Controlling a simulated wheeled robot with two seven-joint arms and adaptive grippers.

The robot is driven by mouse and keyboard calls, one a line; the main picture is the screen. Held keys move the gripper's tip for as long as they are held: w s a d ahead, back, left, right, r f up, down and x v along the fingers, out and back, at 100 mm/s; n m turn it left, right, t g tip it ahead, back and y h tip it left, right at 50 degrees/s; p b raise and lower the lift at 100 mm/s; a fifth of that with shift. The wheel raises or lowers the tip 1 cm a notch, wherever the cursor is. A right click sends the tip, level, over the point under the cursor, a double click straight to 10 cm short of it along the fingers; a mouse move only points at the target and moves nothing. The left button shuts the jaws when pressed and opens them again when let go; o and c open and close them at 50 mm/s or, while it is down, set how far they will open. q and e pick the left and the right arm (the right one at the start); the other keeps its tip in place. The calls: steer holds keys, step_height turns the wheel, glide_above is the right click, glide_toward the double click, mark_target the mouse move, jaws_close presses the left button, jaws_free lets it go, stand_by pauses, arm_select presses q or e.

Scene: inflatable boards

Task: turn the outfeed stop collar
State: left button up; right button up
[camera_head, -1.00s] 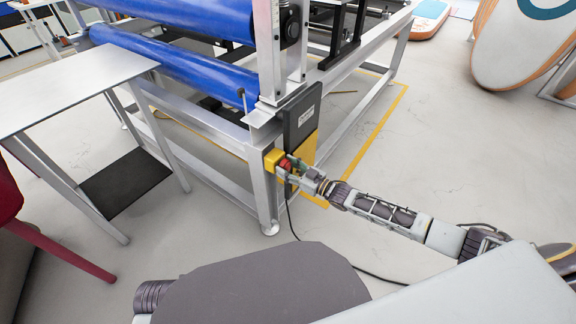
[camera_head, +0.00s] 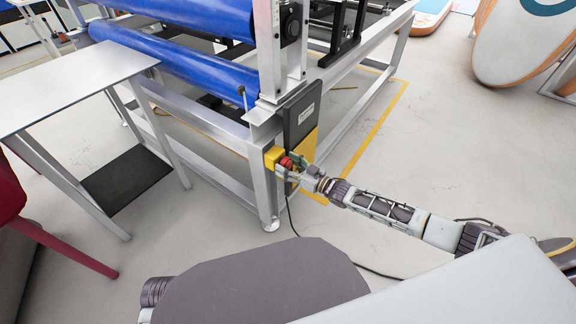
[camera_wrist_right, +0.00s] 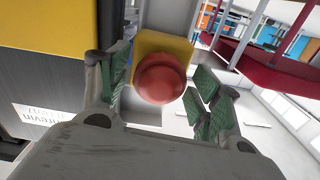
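The stop collar shows as a round red knob (camera_head: 286,162) on a small yellow box (camera_head: 271,158), which is fixed to the front leg of the grey metal machine frame. In the right wrist view the red knob (camera_wrist_right: 160,79) faces the camera, with the yellow box (camera_wrist_right: 178,45) behind it. My right gripper (camera_head: 294,165) is at the knob. In the wrist view its green-padded fingers (camera_wrist_right: 160,92) stand on either side of the knob, with gaps visible between pads and knob. My left gripper is not in view.
A dark control panel (camera_head: 301,112) with a yellow lower part sits just right of the box. A grey side table (camera_head: 75,88) stands at left. A black cable runs along the floor below my right arm.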

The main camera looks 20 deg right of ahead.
stand_by(0.3)
steer(key=shift+s, duration=0.1)
steer(key=v, duration=1.2)
stand_by(0.5)
steer(key=shift+f, duration=0.1)
